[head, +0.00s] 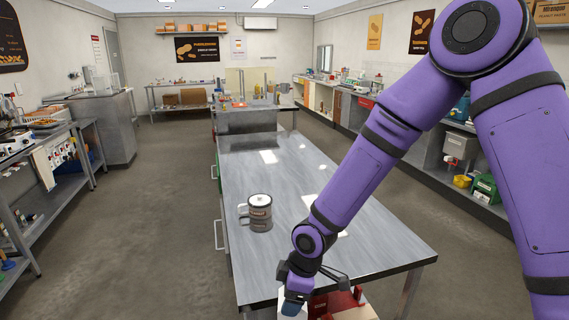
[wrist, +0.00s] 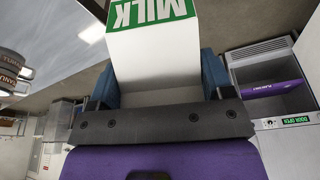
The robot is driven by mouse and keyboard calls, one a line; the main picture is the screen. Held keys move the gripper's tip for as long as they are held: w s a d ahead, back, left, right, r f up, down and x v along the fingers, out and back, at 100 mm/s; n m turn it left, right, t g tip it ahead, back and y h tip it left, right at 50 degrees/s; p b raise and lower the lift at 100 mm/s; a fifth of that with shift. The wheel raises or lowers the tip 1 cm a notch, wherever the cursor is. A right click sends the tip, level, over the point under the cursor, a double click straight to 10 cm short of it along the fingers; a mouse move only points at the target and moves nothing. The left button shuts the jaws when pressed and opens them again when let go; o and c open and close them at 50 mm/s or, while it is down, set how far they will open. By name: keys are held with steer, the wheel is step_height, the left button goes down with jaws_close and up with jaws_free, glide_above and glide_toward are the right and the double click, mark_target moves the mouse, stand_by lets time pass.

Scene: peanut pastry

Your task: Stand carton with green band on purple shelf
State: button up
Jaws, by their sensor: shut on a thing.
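The white carton with a green band reading MILK (wrist: 155,58) fills the top middle of the wrist view, its lettering upside down there. My gripper (wrist: 160,82) is shut on it, with a blue finger on each side. A purple shelf (wrist: 272,89) shows at the right of the wrist view, inside an open grey compartment, apart from the carton. Much of the carton is out of frame.
A green DOOR OPEN label (wrist: 296,121) is beside the compartment. Red and white objects (head: 340,303) are below my gripper. Floor left of the table is clear.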

steer(key=w+d+f+m+t+h, duration=0.1)
steer(key=w+d+m, duration=0.3)
steer(key=d, duration=0.5)
steer(key=w+d+f+m+t+h, duration=0.1)
steer(key=w+d+f+m, duration=0.2)
steer(key=w+d+m, duration=0.2)
steer(key=w+d+f+m+t+h, duration=0.1)
steer(key=w+d+m, duration=0.3)
steer(key=d+m, duration=0.4)
steer(key=d+f, duration=0.1)
steer(key=d, duration=0.6)
steer(key=shift+w+m, duration=0.3)
steer(key=shift+m, duration=0.1)
steer(key=shift+d, duration=0.15)
